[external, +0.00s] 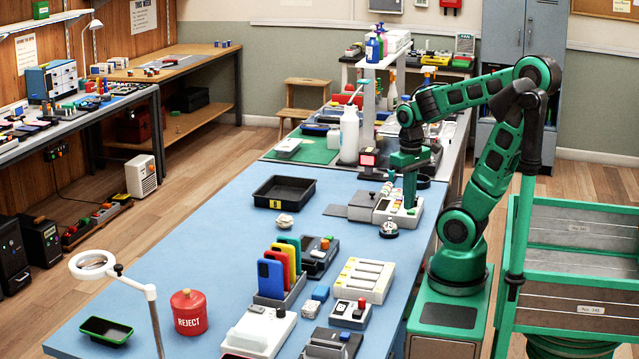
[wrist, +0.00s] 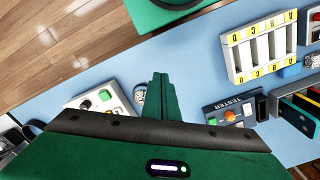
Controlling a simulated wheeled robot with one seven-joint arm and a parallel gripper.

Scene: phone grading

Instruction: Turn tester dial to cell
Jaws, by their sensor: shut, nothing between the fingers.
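The tester (wrist: 235,108) is a dark grey box with a white TESTER label, right of my gripper in the wrist view. An orange dial (wrist: 229,116) is on it; its setting is too small to read. In the external view the tester (external: 314,261) sits beside the rack of coloured phones. My gripper (external: 410,204) is shut and empty, pointing down over a white device with coloured buttons (external: 385,213), away from the tester. I cannot tell whether it touches that device. In the wrist view my gripper (wrist: 160,82) shows its fingers together.
A white slotted tray (external: 363,279) and the phone rack (external: 281,294) stand close to the tester. A silver bell (external: 389,229) is near my gripper. A black tray (external: 284,191) lies further left. The blue table's left middle is clear.

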